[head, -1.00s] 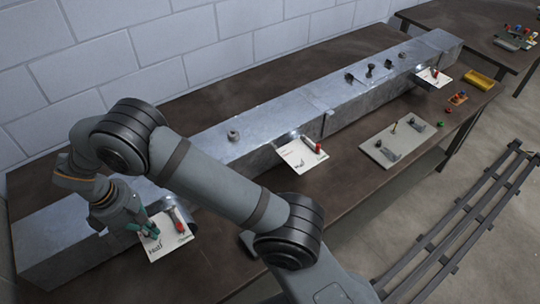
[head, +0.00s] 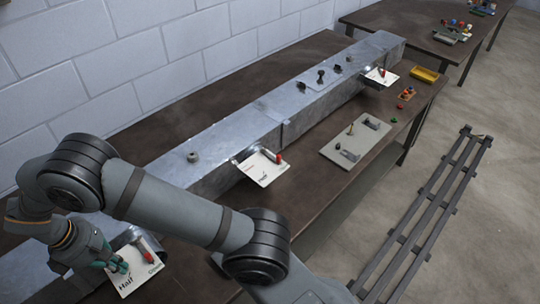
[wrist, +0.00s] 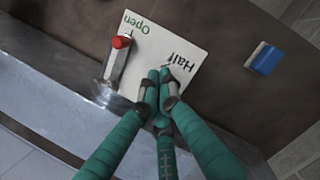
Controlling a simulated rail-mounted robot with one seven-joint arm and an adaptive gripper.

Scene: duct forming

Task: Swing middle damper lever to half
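Three damper cards with red-tipped levers stick out along the metal duct (head: 238,133). In the head view, the middle card (head: 265,170) has its lever (head: 275,156) at its right side. The near card (head: 140,277) has its red-tipped lever (head: 145,245) at its right. My gripper (head: 121,266) is over this near card, away from the middle one. In the wrist view, its green fingertips (wrist: 160,77) are together with nothing seen between them, beside the word "Half". The near lever (wrist: 122,42) stands apart at the left, close to "Open". The far card (head: 382,77) also has a lever.
A grey plate with small fittings (head: 355,140), a yellow tray (head: 424,75) and small coloured parts lie on the brown table (head: 310,195). A blue block (wrist: 265,58) lies beside the near card. Several dark knobs (head: 320,76) rise from the duct top.

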